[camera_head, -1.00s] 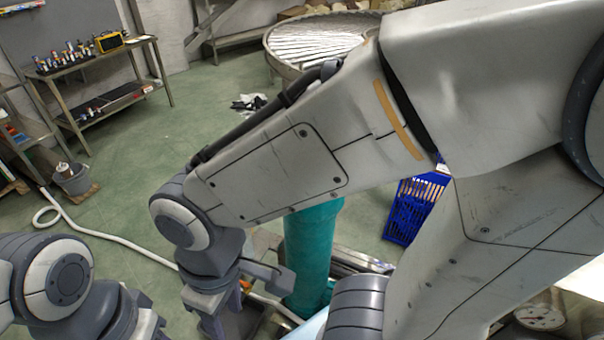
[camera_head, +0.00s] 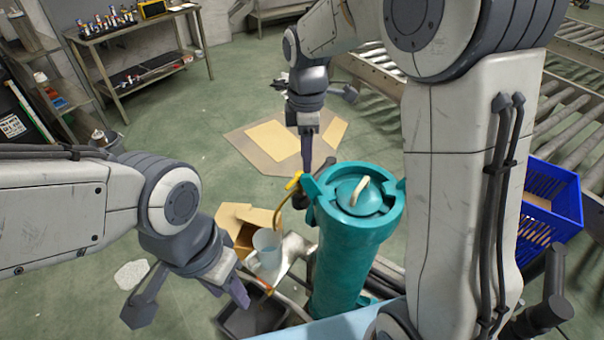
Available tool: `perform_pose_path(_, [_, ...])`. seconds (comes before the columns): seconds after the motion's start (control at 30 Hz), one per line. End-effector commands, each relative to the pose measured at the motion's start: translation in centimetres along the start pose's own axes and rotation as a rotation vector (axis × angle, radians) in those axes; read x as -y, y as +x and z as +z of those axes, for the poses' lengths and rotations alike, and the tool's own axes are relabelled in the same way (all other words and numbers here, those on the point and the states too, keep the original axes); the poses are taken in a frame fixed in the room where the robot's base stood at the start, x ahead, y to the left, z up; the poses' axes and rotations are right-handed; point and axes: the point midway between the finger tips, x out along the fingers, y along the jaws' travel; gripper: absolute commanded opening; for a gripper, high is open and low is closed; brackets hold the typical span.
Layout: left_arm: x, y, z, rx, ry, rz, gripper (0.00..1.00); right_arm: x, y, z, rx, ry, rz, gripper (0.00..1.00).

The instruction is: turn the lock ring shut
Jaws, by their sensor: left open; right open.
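A teal upright cylinder (camera_head: 345,270) stands at the centre. The teal lock ring (camera_head: 330,213) sits around its top, with lugs sticking out at its sides. Inside the ring is a round teal lid (camera_head: 375,208) with a cream handle (camera_head: 360,192). My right gripper (camera_head: 307,165) points down just behind and left of the ring; it is open and holds nothing I can see. Its fingers overlap in this view, and I cannot tell whether they touch the ring's left lug. My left gripper (camera_head: 190,302) is open and empty, low and left of the cylinder.
A light blue mug (camera_head: 267,247), an open cardboard box (camera_head: 232,216) and a dark tray (camera_head: 240,322) are left of the cylinder. A yellow-handled hose (camera_head: 281,208) runs beside the ring. A blue crate (camera_head: 560,220) stands right. Flat cardboard (camera_head: 270,140) lies behind.

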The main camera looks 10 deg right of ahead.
Motion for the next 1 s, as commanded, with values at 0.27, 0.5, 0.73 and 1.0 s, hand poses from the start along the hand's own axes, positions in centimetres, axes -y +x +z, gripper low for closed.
perform_pose_path(0.27, [0.0, -0.3, 0.0, 0.000, 0.000, 0.000, 0.45, 0.3, 4.0, 0.7, 0.002, 0.000, -0.003, 0.47])
perform_pose_path(0.5, [0.0, -0.6, 0.0, 0.000, 0.000, 0.000, 0.45, 0.3, 8.1, 0.8, 0.001, 0.002, -0.001, 0.47])
perform_pose_path(0.73, [-0.1, -0.7, 0.0, 0.000, 0.000, 0.000, 0.45, 0.3, 10.0, 0.7, 0.000, 0.001, 0.002, 0.47])
perform_pose_path(1.0, [-0.1, -0.7, 0.0, 0.000, 0.000, 0.000, 0.45, 0.3, 10.1, 0.5, 0.000, -0.001, 0.004, 0.47])
